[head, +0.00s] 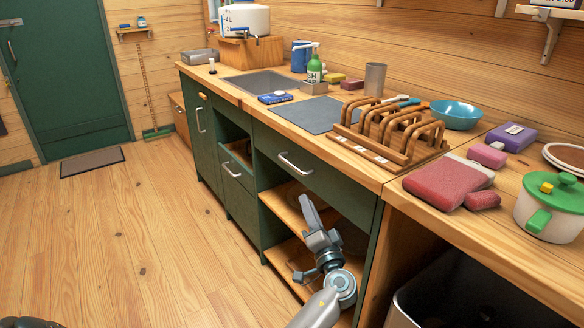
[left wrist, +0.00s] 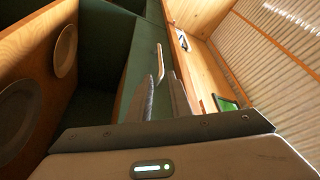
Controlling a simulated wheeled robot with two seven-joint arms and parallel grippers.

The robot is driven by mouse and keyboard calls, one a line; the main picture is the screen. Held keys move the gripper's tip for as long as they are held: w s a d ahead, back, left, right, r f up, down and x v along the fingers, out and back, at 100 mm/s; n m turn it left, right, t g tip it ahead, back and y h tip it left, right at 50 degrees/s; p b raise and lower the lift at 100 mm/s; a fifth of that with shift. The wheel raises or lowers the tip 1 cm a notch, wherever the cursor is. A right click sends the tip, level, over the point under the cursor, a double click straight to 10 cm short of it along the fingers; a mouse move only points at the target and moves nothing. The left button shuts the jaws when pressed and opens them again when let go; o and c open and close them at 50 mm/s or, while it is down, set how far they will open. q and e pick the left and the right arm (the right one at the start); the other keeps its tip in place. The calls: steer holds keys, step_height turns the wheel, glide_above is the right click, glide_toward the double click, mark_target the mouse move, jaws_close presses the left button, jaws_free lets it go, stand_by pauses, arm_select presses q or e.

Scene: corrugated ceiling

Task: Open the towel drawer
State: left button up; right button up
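The green counter has a wide drawer front (head: 318,172) with a pale bar handle (head: 296,163), closed. A narrower green front (head: 238,178) to its left has a similar handle (head: 231,169). No label shows which one is the towel drawer. My left gripper (head: 308,205) is in front of the open shelves, below the wide drawer's handle. In the left wrist view its two fingers (left wrist: 163,98) stand apart with nothing between them. A bar handle (left wrist: 160,62) shows just beyond the fingertips, seemingly not touched. My right gripper is not in view.
Open wooden shelves (head: 290,212) lie under the wide drawer; plates (left wrist: 65,52) show there in the left wrist view. The countertop holds a wooden rack (head: 392,135), sponges and a green-lidded pot (head: 552,205). A dark bin (head: 470,295) stands at right.

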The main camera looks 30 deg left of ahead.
mark_target(292, 167)
arm_select(q)
steer(key=p+x, duration=0.1)
steer(key=x, duration=1.6)
jaws_close()
